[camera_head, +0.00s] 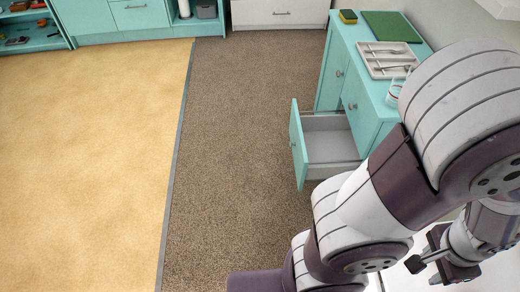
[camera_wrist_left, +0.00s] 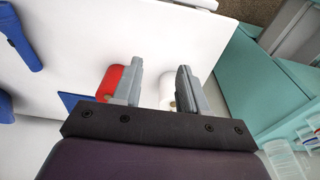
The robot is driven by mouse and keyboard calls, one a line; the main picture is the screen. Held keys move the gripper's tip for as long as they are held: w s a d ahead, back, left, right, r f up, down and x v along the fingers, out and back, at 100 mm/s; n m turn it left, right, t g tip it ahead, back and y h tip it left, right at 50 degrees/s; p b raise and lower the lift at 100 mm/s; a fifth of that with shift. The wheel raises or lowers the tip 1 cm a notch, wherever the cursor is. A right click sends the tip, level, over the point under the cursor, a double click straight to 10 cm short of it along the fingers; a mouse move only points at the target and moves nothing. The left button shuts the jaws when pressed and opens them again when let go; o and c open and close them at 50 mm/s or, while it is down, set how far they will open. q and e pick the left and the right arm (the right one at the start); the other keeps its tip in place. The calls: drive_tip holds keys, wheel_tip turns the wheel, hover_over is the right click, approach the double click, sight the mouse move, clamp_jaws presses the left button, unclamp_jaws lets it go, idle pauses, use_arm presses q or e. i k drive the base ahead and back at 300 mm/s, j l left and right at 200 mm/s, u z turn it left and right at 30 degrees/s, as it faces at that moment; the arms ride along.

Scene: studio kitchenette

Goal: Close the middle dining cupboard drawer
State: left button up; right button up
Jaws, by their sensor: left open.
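The dining cupboard (camera_head: 373,92) is teal and stands at the right in the head view. One of its drawers (camera_head: 297,146) is pulled well out, with its teal front toward the left and a pale grey inside that looks empty. My left gripper (camera_head: 425,271) is at the lower right, over a white surface and apart from the drawer. In the left wrist view the gripper (camera_wrist_left: 160,84) is open, with nothing held between its fingers. The teal cupboard side (camera_wrist_left: 262,88) shows at the right there. My right gripper is not in view.
A cutlery tray (camera_head: 386,60), a green board (camera_head: 391,27), a sponge (camera_head: 348,16) and a clear glass (camera_head: 394,92) are on the cupboard top. A red object (camera_wrist_left: 108,82) and a white one (camera_wrist_left: 167,90) lie beyond my fingers. Brown carpet left of the drawer is clear.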

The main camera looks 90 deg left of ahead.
sight(323, 147)
drive_tip(key=l+u, duration=0.1)
drive_tip(key=u, duration=0.4)
drive_tip(key=k+u, duration=0.15)
drive_tip(key=u, duration=0.35)
drive_tip(key=k+u, duration=0.1)
drive_tip(key=u, duration=0.85)
drive_tip(key=k+u, duration=0.15)
drive_tip(key=u, duration=0.35)
drive_tip(key=i+j, duration=0.1)
drive_tip(key=i, duration=0.35)
drive_tip(key=i+j, duration=0.15)
drive_tip(key=i, duration=0.3)
drive_tip(key=i+j, duration=0.1)
drive_tip(key=i, duration=0.4)
drive_tip(key=i+j+z, duration=0.1)
drive_tip(key=i, duration=0.35)
